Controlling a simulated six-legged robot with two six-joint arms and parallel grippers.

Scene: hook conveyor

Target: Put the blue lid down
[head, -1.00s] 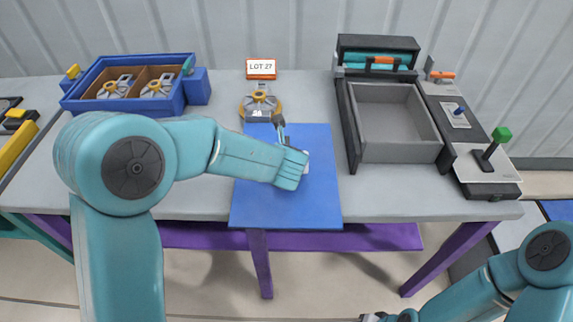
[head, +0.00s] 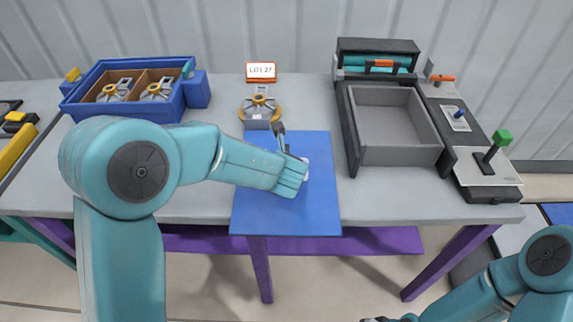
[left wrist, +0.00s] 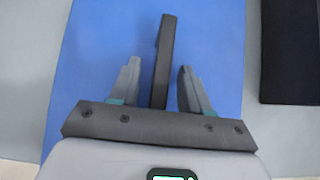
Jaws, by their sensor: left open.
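The blue lid (head: 255,213) is a flat blue panel lying level at the middle of the table, its near edge reaching slightly past the table's front edge. Its dark upright handle (left wrist: 165,45) shows in the left wrist view. My left gripper (left wrist: 158,66) is open over the lid, one finger on each side of the handle with a gap on both sides. In the head view my left forearm hides part of the lid and most of the fingers. My right gripper (head: 376,319) is barely in view at the bottom edge, its fingers not clear.
A grey device with a yellow ring (head: 259,108) stands right behind the lid, with a LOT 27 sign (head: 261,72) farther back. A blue box (head: 200,92) with similar devices is at left. A grey open tray (head: 400,155) and a green-knobbed lever (head: 503,138) are at right.

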